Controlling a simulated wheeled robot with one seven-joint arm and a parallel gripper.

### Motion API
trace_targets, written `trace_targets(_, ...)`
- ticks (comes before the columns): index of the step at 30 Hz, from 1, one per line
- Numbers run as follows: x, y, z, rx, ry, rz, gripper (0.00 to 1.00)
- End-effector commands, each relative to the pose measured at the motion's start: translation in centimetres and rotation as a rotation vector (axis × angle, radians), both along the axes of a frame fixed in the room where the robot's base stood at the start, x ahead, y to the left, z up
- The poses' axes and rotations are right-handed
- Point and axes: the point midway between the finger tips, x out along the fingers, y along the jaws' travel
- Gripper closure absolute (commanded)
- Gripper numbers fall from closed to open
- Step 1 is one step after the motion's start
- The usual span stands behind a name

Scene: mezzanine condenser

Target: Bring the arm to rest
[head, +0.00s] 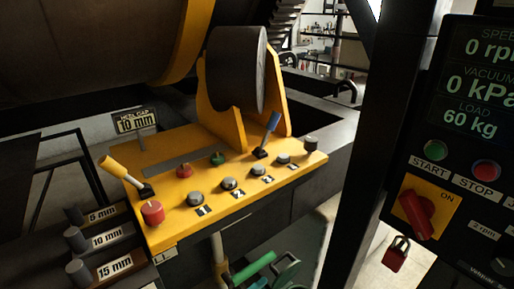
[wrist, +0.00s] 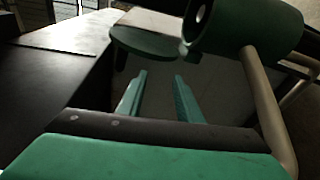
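My gripper (wrist: 160,75) shows in the wrist view as two green fingers with a clear gap between them. It is open, and nothing is seen between the fingers. Green and pale parts of my arm show low in the head view, below and in front of the yellow control panel. The gripper's fingers cannot be made out clearly there. In the wrist view, a green cylindrical part and pale tubes of my arm fill the upper right.
The yellow panel (head: 180,238) carries knobs, buttons, a yellow lever (head: 120,171) and a blue lever (head: 267,134). A dark post (head: 352,180) stands right of it. A black console (head: 480,150) with a red switch (head: 416,214) and red padlock (head: 396,254) is at the right.

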Motion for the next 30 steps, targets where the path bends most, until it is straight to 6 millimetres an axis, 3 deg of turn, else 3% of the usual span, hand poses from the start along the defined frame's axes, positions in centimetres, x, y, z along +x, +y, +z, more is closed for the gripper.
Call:
trace_targets(1, -1.4, -0.3, -1.8, 0.038, 0.020, 0.024, 0.68)
trace_targets(9, -8.3, 0.0, -9.0, 0.296, 0.075, 0.165, 0.68)
trace_targets(15, -14.7, 0.8, -11.8, 0.525, 0.072, 0.245, 0.68)
trace_targets(23, -23.0, 2.2, -11.4, 0.824, 0.009, 0.307, 0.68)
trace_targets(30, -29.7, 2.9, -7.3, 1.085, -0.113, 0.325, 0.68)
